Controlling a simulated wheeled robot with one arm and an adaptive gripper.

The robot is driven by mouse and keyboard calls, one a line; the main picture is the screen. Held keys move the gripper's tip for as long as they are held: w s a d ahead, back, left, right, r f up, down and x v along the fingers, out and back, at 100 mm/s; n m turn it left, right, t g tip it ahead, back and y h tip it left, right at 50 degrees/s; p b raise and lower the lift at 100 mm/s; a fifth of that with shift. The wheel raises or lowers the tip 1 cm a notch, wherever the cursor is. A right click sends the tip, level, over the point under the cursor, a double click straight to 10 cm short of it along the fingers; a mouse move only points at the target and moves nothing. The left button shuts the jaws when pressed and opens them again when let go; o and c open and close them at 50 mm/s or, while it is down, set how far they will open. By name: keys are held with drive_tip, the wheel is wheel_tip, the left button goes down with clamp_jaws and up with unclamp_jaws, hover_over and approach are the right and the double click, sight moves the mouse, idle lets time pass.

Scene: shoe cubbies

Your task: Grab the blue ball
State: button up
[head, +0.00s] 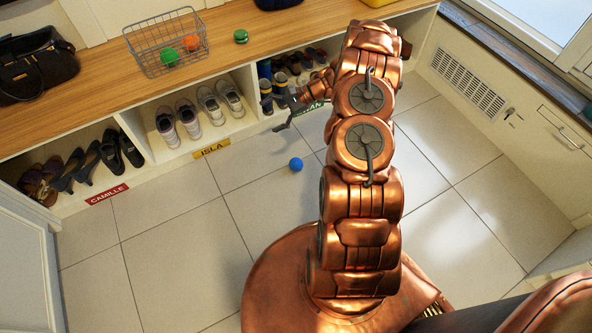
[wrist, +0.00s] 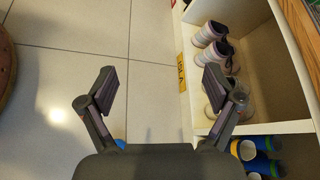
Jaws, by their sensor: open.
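The blue ball (head: 296,164) lies on the tiled floor in front of the cubbies, left of my arm in the head view. In the wrist view a small part of the blue ball (wrist: 120,144) shows at the bottom, beside the base of the left finger and mostly hidden by the gripper body. My gripper (head: 274,113) is open and empty, above the floor near the cubby front. In the wrist view its two fingers (wrist: 160,88) are spread wide with bare floor between them. The ball is outside the fingers.
A wire basket (head: 127,54) with a green ball (head: 169,56) and an orange ball (head: 191,43) stands on the wooden bench top (head: 95,103). Shoes fill the cubbies below. A black handbag (head: 36,66) sits at left. Floor around the blue ball is clear.

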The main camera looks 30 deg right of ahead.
drive_tip(key=d+f+m+t+b, duration=0.15)
drive_tip(key=d+f, duration=0.25)
drive_tip(key=f, duration=0.4)
drive_tip(key=d+f+m+t+b, duration=0.1)
drive_tip(key=d+f+m+b, duration=0.15)
drive_tip(key=f, duration=0.55)
drive_tip(key=m+t+h+b, duration=0.3)
drive_tip(key=m+b, duration=0.1)
drive_tip(key=b, duration=0.2)
approach(297, 165)
drive_tip(key=w+f, duration=0.3)
drive_tip(key=shift+w+a+f, duration=0.15)
drive_tip(key=shift+a+f, duration=0.05)
drive_tip(key=shift+f, duration=0.05)
drive_tip(key=shift+f+b, duration=0.25)
drive_tip(key=shift+b, duration=0.05)
drive_tip(key=shift+w+a+f, duration=0.15)
drive_tip(key=shift+w+a, duration=0.05)
drive_tip(key=shift+w, duration=0.05)
drive_tip(key=shift+a+b+x, duration=0.2)
drive_tip(key=shift+b+x, duration=1.75)
drive_tip(key=shift+x, duration=1.25)
drive_tip(key=shift+w+a+r, duration=0.1)
drive_tip(key=shift+a+r, duration=0.05)
drive_tip(key=shift+r, duration=0.05)
drive_tip(key=c, duration=1.3)
